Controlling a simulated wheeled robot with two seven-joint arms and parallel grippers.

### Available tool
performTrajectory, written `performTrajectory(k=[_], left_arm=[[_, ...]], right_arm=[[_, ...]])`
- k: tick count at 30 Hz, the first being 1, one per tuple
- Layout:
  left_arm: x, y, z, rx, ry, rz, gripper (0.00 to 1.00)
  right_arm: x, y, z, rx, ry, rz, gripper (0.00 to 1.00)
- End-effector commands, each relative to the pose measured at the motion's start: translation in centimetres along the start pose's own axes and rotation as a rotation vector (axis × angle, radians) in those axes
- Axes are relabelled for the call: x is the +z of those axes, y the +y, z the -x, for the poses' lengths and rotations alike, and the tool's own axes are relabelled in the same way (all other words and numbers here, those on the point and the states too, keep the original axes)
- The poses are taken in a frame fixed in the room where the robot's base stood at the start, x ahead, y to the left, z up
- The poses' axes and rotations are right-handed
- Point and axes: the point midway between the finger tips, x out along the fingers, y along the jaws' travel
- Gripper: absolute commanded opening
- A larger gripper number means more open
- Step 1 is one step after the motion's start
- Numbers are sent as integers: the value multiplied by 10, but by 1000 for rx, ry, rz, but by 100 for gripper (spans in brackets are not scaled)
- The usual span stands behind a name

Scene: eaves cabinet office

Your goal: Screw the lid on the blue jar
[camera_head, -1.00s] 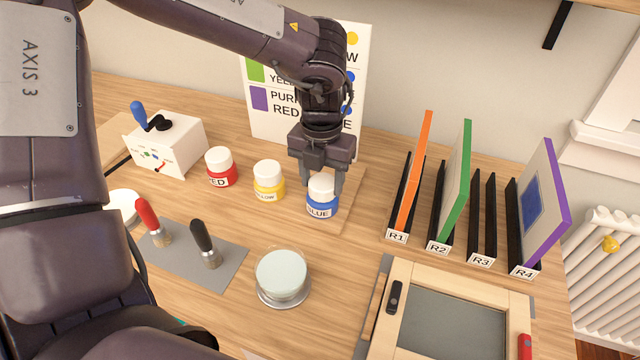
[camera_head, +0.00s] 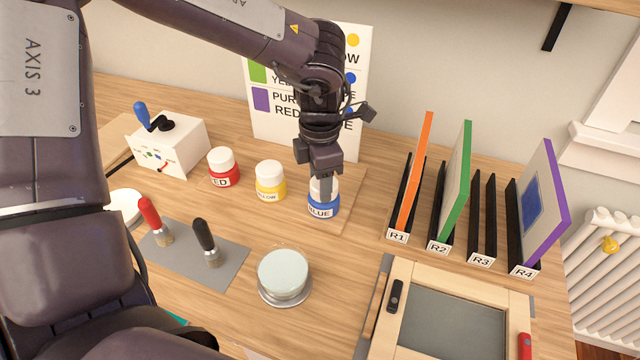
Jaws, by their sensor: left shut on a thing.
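The blue jar (camera_head: 322,208), labelled BLUE, stands upright on a wooden board towards the back of the desk. Its white lid (camera_head: 331,184) sits on top of it, partly hidden by my fingers. My left gripper (camera_head: 324,190) comes down from above and is shut on the lid. The gripper is turned so that one finger hides most of the other. How tightly the lid sits on the jar cannot be seen. My right gripper is not in view.
A yellow jar (camera_head: 270,187) and a red jar (camera_head: 223,176), both with white lids, stand left of the blue jar. A colour chart (camera_head: 270,75) stands behind. Racks with an orange panel (camera_head: 413,175) are close on the right. A round pale dish (camera_head: 284,272) is in front.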

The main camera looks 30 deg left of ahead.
Motion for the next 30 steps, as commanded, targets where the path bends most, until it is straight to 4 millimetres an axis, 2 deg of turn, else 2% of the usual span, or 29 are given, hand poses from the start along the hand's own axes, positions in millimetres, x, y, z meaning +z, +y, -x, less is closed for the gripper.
performTrajectory(k=[1, 6, 9, 19, 22, 30], left_arm=[[-2, 7, -6, 16, 4, -54, 23], [-2, 9, -7, 15, 6, -295, 23], [-2, 9, -8, 14, 7, -376, 23], [-2, 8, -8, 10, 8, -406, 23], [-2, 8, -8, 9, 8, -464, 24], [2, 10, -6, 6, 5, -870, 23]], right_arm=[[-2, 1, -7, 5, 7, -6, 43], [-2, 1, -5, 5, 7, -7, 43], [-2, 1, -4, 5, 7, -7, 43], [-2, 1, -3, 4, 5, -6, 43], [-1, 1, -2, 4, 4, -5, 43], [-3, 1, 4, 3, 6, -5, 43]])
